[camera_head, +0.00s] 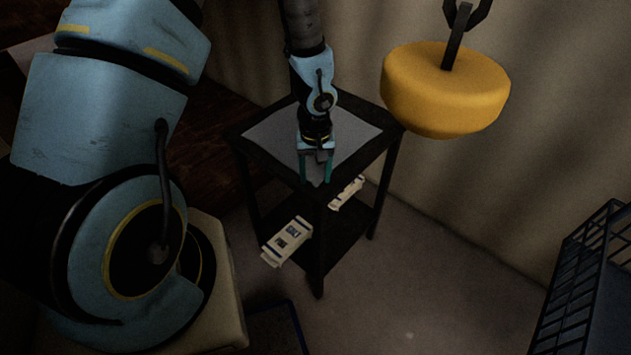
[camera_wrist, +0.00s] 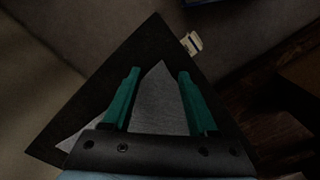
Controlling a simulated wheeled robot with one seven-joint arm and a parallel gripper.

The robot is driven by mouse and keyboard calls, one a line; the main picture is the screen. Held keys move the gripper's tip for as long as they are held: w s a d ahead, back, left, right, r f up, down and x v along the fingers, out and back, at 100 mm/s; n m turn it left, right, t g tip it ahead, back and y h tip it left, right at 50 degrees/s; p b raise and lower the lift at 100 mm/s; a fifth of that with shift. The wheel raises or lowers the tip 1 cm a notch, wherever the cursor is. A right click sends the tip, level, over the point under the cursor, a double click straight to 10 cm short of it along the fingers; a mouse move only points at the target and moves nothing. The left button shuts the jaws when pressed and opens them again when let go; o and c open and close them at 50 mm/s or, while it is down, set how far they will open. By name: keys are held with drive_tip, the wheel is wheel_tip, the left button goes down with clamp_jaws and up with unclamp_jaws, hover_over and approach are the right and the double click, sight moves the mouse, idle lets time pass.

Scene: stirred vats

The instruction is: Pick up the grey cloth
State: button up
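The grey cloth (camera_head: 352,136) lies flat on the top of a small dark two-level table (camera_head: 250,147), with one corner towards the table's front corner. In the wrist view the cloth (camera_wrist: 160,103) shows as a pointed grey shape between and below my fingers. My gripper (camera_head: 317,180) is over the front part of the cloth, pointing down. In the wrist view its two green fingers (camera_wrist: 157,78) are apart with nothing held between them. I cannot tell whether the fingertips touch the cloth. My gripper and wrist hide part of the cloth in the head view.
Pale boxy items (camera_head: 287,242) lie on the table's lower shelf. A yellow rounded object (camera_head: 444,92) hangs from a dark hook at the upper right. A dark wire rack (camera_head: 583,262) stands at the right edge. The floor between table and rack is clear.

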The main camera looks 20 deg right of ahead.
drive_tip(key=c, duration=0.8)
drive_tip(key=shift+r, duration=0.15)
clamp_jaws()
wheel_tip(320, 180, up, 12)
drive_tip(key=p, duration=0.9)
wheel_tip(320, 180, up, 36)
drive_tip(key=p, duration=0.6)
